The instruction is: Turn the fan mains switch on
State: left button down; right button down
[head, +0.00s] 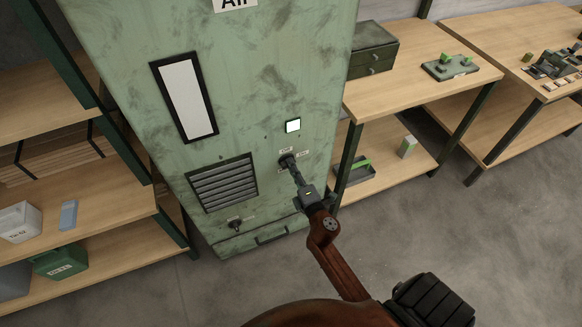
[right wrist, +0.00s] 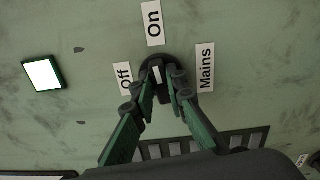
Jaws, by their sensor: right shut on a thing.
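The fan mains switch is a dark round knob (right wrist: 157,70) on the front of the green cabinet (head: 265,85). In the right wrist view, the label "On" (right wrist: 153,22) is above it, "Off" (right wrist: 123,77) to its left and "Mains" (right wrist: 205,68) to its right. A short white mark on the knob points roughly toward "On". My right gripper (head: 293,168) reaches the knob from the front; its fingers (right wrist: 163,88) are shut on the knob, one on each side, and partly hide it. My left gripper is not in view.
A bright white square panel (head: 293,125) is on the cabinet near the switch. A vent grille (head: 223,184) and another small dark knob (head: 236,224) are lower on the cabinet. Wooden shelves (head: 75,235) stand left; a workbench (head: 415,95) stands right. The grey floor (head: 450,220) at right is clear.

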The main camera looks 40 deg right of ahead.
jog(key=shift+f+m, duration=0.1)
jog(key=shift+m, duration=0.5)
jog(key=c, duration=1.9)
grip_release()
jog(key=shift+c, duration=0.2)
jog(key=v, duration=0.7)
jog(key=shift+s, duration=0.3)
